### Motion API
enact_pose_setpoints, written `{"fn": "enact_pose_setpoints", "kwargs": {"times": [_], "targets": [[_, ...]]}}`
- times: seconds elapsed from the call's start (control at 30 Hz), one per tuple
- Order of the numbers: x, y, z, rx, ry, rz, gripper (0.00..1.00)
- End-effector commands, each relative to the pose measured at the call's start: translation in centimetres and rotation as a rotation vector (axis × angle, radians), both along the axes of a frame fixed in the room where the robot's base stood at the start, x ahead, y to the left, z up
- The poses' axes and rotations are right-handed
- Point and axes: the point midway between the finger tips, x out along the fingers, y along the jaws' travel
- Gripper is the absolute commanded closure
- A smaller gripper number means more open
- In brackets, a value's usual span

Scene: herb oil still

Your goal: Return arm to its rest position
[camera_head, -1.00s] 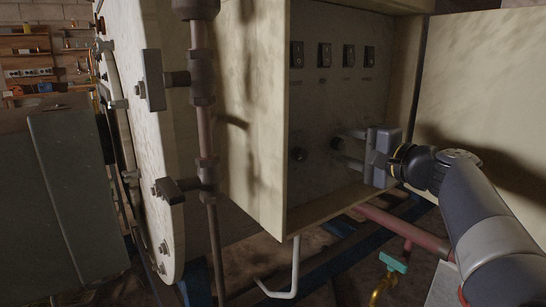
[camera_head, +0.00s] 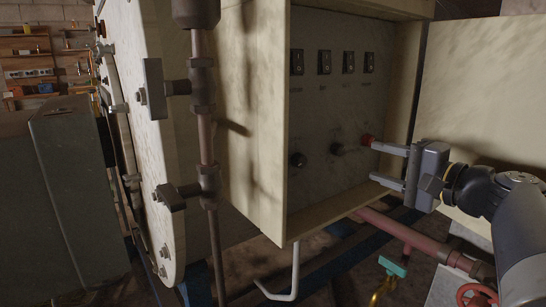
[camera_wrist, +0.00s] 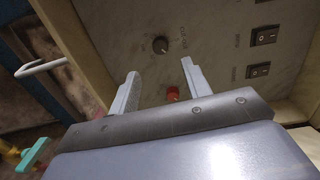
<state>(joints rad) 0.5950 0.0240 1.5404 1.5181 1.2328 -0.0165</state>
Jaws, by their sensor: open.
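My gripper (camera_head: 388,165) is open and empty at the right side of the open control box (camera_head: 285,160). Its two fingers point left toward the panel, near a red knob (camera_head: 367,140). In the wrist view, the fingers (camera_wrist: 160,85) stand apart, with the red knob (camera_wrist: 173,94) low between them, partly hidden by the gripper body. A dark knob (camera_wrist: 160,45) shows beyond the fingertips. I cannot tell whether a finger touches the red knob. My arm comes in from the right edge.
The panel bears several black switches (camera_head: 323,62) and dark knobs (camera_head: 298,160). The box's open door (camera_head: 480,100) is at right, behind my arm. Pipes, a red handwheel (camera_head: 477,297) and a teal valve handle (camera_head: 392,266) lie below. A vertical pipe (camera_head: 206,130) stands left.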

Motion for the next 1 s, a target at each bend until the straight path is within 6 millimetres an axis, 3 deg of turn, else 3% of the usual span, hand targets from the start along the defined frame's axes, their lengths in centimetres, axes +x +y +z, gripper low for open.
{"fn": "enact_pose_setpoints", "kwargs": {"times": [0.5, 1.0], "targets": [[7.2, 5.4, -0.4, 0.006, 0.004, 0.003, 0.54], [6.9, 5.0, 0.1, 0.308, 0.226, -0.002, 0.54]]}}
